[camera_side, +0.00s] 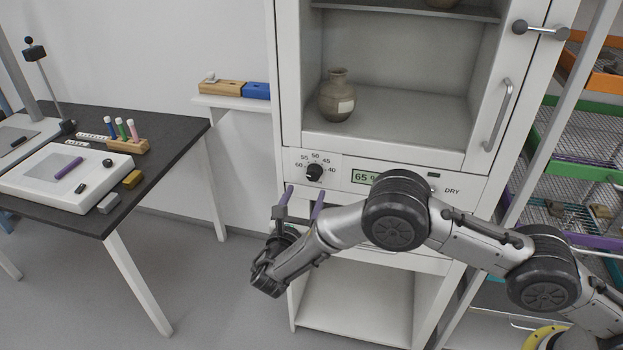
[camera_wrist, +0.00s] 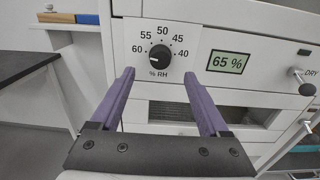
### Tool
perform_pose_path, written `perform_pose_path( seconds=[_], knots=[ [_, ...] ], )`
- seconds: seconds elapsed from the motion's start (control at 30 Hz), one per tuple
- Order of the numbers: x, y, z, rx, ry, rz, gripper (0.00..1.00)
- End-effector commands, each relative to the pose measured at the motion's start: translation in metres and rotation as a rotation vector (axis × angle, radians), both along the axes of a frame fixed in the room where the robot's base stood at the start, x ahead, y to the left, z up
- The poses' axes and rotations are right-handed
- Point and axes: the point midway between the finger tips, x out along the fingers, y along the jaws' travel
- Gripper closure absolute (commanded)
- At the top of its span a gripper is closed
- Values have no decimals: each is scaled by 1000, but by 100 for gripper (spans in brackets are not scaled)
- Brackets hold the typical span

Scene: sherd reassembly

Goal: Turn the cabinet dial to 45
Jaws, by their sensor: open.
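The cabinet dial (camera_side: 314,171) is a round black knob on the white front panel, with marks from 60 at left through 55, 50 and 45 to 40 at right. In the wrist view the dial (camera_wrist: 160,55) has a pale pointer mark that seems to face left, near 60. The small display (camera_wrist: 227,62) beside it reads 65 %. My gripper (camera_side: 304,191) is open and empty, with its purple fingers pointing at the panel just below the dial. In the wrist view its fingertips (camera_wrist: 158,73) stand apart on either side, slightly below the knob. Contact is not visible.
A clay jar (camera_side: 338,96) stands in the cabinet above the panel. A DRY switch (camera_wrist: 304,84) sits right of the display. A wall shelf (camera_side: 233,103) with wood and blue blocks is at left, near a dark table (camera_side: 165,135). A wire rack (camera_side: 585,150) stands at right.

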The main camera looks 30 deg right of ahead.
Motion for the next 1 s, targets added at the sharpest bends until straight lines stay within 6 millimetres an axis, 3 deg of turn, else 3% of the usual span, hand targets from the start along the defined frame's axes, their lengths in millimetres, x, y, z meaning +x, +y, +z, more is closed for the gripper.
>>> perform_pose_path(
  seconds=[0.2,0.4,0.8,1.0],
  knots=[
    [29,-30,0,1,-1,-3,21],
    [44,-45,0,1,-1,-2,21],
    [48,-49,0,1,0,-1,21],
    [48,-49,0,1,0,-1,57]
  ],
)
